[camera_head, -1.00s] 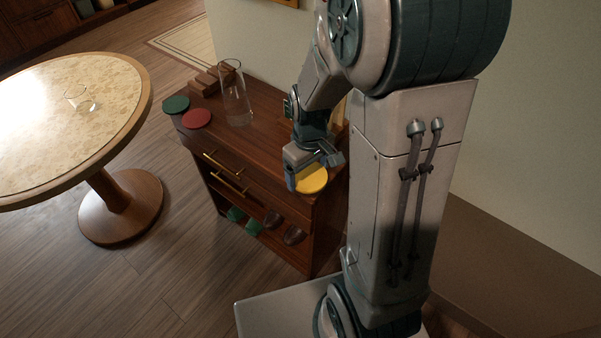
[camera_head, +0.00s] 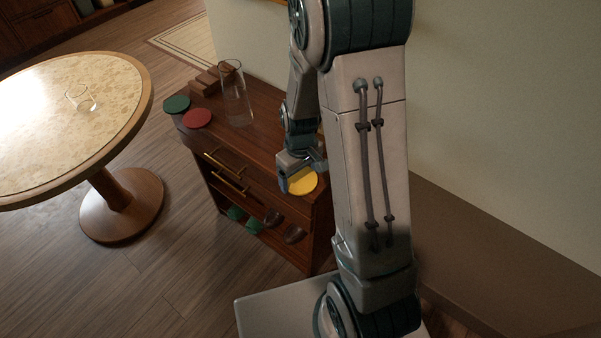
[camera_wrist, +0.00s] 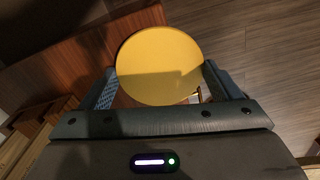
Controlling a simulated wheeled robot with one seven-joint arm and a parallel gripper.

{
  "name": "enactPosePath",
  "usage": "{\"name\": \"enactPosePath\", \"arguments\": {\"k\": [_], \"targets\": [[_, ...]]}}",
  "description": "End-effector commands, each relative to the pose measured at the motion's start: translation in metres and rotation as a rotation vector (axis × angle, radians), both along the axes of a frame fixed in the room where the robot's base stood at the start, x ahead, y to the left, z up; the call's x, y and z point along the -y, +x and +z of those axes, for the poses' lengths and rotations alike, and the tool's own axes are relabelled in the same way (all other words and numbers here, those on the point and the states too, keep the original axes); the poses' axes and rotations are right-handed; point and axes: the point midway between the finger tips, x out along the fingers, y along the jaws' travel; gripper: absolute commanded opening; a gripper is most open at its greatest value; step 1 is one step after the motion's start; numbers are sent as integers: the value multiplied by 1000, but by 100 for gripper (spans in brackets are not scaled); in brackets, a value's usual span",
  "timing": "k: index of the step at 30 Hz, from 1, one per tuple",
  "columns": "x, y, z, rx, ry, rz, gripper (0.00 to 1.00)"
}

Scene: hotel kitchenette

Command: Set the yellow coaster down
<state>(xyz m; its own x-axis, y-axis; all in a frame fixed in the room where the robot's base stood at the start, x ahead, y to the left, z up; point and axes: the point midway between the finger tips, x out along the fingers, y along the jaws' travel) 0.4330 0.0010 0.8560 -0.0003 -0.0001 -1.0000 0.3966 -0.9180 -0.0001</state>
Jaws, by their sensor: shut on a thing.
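The yellow coaster (camera_head: 303,181) is a flat round disc at the right end of the wooden cabinet's top. My gripper (camera_head: 300,172) is shut on it. In the wrist view the coaster (camera_wrist: 160,65) sits between the two fingers (camera_wrist: 160,88), its face towards the camera. It shows over the cabinet top and its front edge, with floor beyond. I cannot tell whether its underside touches the wood. Part of it is hidden by the gripper in the head view.
The wooden cabinet (camera_head: 255,145) also carries a green coaster (camera_head: 176,104), a red coaster (camera_head: 197,118), a glass vase (camera_head: 235,95) and a wooden stepped block (camera_head: 207,79). The middle of its top is clear. A round table (camera_head: 125,120) with a glass stands at left.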

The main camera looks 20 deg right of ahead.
Motion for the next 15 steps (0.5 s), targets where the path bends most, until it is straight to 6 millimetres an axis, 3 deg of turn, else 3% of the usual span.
{"name": "enactPosePath", "arguments": {"k": [15], "targets": [[0,-1,-13,-2,0,0,63]]}}
